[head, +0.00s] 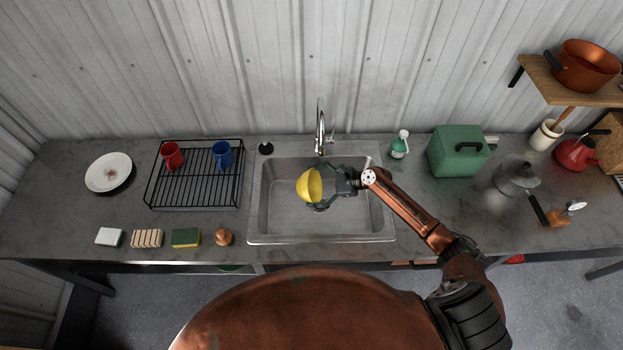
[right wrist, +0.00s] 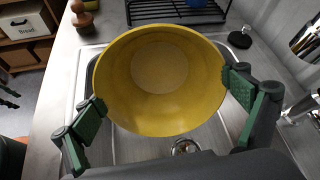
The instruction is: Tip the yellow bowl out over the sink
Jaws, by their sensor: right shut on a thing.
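The yellow bowl (head: 309,185) is held over the sink basin (head: 272,215), tipped on its side. Its open side faces right, towards my right gripper (head: 322,188). In the right wrist view I look into the bowl (right wrist: 160,68); only a paler round bottom shows, with no loose contents visible. The green finger pads of the right gripper (right wrist: 168,115) press on opposite sides of the bowl. A dark, green-padded part at the left edge of the right wrist view may be my left gripper (right wrist: 7,94), cut off by the frame.
The chrome faucet (head: 320,128) stands behind the basin. A black rack (head: 190,192) with a red mug (head: 171,154) and blue mug (head: 222,154) stands left. A soap bottle (head: 400,146) and green box (head: 458,150) stand right. A sponge (head: 186,238) lies near the front edge.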

